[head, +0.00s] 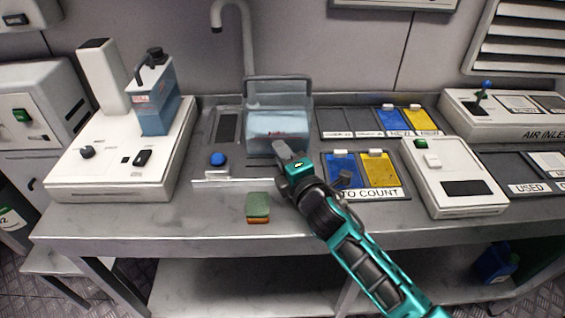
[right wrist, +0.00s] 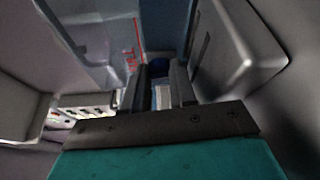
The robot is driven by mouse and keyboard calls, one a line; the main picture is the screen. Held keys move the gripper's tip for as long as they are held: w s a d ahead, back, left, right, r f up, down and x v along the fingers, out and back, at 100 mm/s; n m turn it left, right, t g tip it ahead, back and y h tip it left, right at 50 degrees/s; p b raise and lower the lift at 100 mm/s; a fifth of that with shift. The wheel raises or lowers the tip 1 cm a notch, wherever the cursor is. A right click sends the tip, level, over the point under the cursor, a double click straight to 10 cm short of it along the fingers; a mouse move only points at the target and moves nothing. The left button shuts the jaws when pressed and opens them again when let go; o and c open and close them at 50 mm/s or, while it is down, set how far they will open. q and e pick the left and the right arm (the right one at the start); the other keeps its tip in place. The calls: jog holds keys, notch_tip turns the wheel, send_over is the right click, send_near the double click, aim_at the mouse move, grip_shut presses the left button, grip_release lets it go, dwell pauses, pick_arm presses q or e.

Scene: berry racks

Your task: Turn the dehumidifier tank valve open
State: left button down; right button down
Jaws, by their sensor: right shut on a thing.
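A wide translucent blue tank (head: 262,125) with red marks low on its front stands below the tap at the back middle of the bench. My right gripper (head: 284,150) reaches to the tank's lower front from the right. It is shut on a small part there, which looks like the tank valve; the fingers hide most of it. In the right wrist view the fingers (right wrist: 160,92) are close together, with a dark blue spot (right wrist: 157,68) just beyond them. A translucent wall with red print (right wrist: 131,58) is beside them. My left gripper is not in view.
A taller blue tank (head: 158,105) with a black handle stands on a white machine (head: 115,188) at left. A green and orange sponge (head: 258,206) lies in front. Blue and yellow cards (head: 380,170) and a white switch box (head: 455,190) are at right.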

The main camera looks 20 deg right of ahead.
jog(key=shift+f+m+b, duration=0.15)
jog(key=shift+m+b, duration=0.25)
jog(key=shift+b, duration=0.05)
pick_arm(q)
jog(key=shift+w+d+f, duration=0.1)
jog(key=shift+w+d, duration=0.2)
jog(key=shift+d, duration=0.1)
pick_arm(e)
jog(key=shift+m+t, duration=0.3)
pick_arm(q)
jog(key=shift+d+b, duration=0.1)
jog(key=shift+b, duration=0.2)
pick_arm(e)
jog(key=c, duration=0.9)
grip_release()
jog(key=shift+s+f, duration=0.15)
